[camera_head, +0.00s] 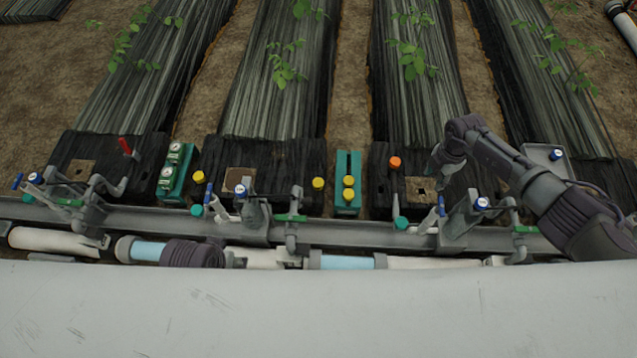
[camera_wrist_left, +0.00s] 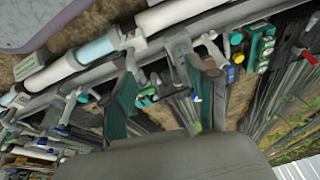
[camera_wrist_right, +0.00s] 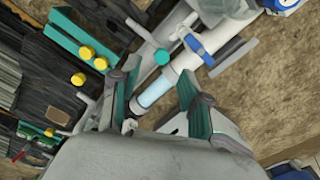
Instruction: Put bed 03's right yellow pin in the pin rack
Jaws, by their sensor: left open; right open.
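Two yellow pins stand apart at the bed ends: one left of centre (camera_head: 198,177) and one at the centre (camera_head: 318,183), also in the right wrist view (camera_wrist_right: 78,79). The teal pin rack (camera_head: 348,162) is just right of the centre pin and carries two yellow pins (camera_head: 349,181); it also shows in the right wrist view (camera_wrist_right: 68,34). No bed number is readable. My right gripper (camera_head: 438,172) is open and empty, right of the rack; its fingers also show in the right wrist view (camera_wrist_right: 160,105). My left gripper (camera_wrist_left: 167,105) is open, with nothing visibly held.
A grey rail (camera_head: 350,232) with valves and white pipes runs across the front. An orange pin (camera_head: 395,162) stands right of the rack. A green gauge block (camera_head: 176,172) and a red-handled valve (camera_head: 125,146) are at the left. Soil paths separate the black-covered beds.

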